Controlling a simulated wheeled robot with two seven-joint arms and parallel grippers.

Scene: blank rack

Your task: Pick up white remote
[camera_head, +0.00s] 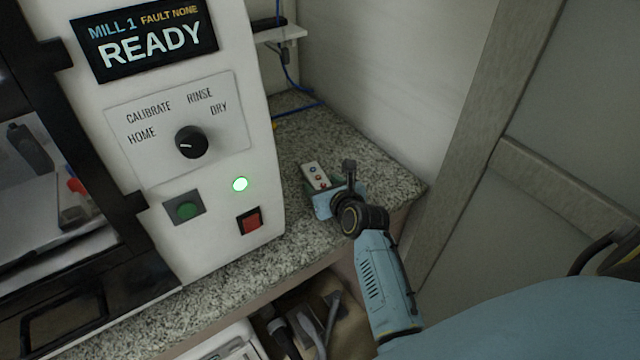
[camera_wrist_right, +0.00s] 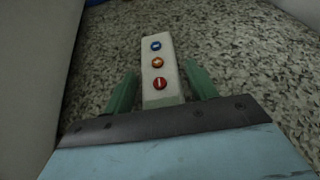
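The white remote (camera_head: 314,175) lies on the speckled granite counter to the right of the mill. It has a column of small round buttons. In the right wrist view the remote (camera_wrist_right: 161,68) points away from me, with a blue, an orange and a red button. My right gripper (camera_head: 323,190) is at the near end of the remote. In the wrist view its two green fingers (camera_wrist_right: 160,88) stand apart, one on each side of the remote's near part, with small gaps visible. The near end of the remote is hidden behind the gripper body. My left gripper is not in view.
The white mill (camera_head: 190,240) with its knob and buttons stands close on the left. The counter (camera_head: 370,160) is clear around the remote, with a wall behind. Blue cables (camera_head: 290,80) hang at the back. A shelf with tools (camera_head: 300,325) lies below the counter.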

